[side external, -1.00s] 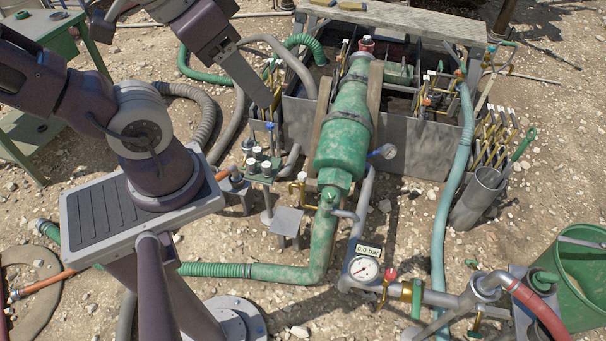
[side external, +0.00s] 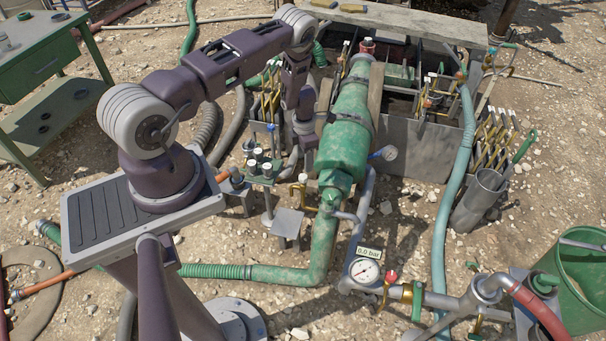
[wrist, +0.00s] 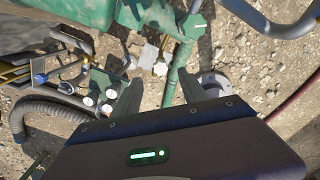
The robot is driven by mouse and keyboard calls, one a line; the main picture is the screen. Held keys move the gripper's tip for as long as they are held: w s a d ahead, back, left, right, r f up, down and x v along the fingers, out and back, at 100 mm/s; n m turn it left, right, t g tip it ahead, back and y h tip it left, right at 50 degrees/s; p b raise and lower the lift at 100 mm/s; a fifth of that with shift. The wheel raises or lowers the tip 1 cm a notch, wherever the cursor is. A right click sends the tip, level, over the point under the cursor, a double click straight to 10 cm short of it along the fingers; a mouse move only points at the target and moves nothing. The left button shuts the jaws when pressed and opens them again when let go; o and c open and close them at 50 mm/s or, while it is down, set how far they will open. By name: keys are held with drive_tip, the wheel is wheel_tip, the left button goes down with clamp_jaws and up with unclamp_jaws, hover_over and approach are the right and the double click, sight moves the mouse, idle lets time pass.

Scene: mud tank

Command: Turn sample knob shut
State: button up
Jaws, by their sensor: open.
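A small white-topped knob (side external: 302,178) on a brass tap sits left of the big green cylinder's lower end. In the wrist view a white knob (wrist: 160,68), apparently the same one, shows just beyond the fingertips. My gripper (wrist: 160,88) is open, with one finger on each side of that line of view and nothing between them. The fingers appear apart from the knob; their height above it is hard to judge. In the side view my wrist hangs left of the cylinder, and the fingers cannot be made out. Whether the knob is open or shut is not clear.
The green cylinder (side external: 342,145) stands close right of my wrist. A rack of white-capped bottles (side external: 260,168) and a small steel stand (side external: 287,222) are close by. A gauge (side external: 364,271) reads 0.0 bar. Hoses and the grey tank (side external: 415,148) crowd the area.

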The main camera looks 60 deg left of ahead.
sight(303, 176)
drive_tip(key=f, duration=0.7)
drive_tip(key=shift+s+f, duration=0.3)
drive_tip(key=shift+f, duration=0.1)
drive_tip(key=shift+c, duration=0.4)
clamp_jaws()
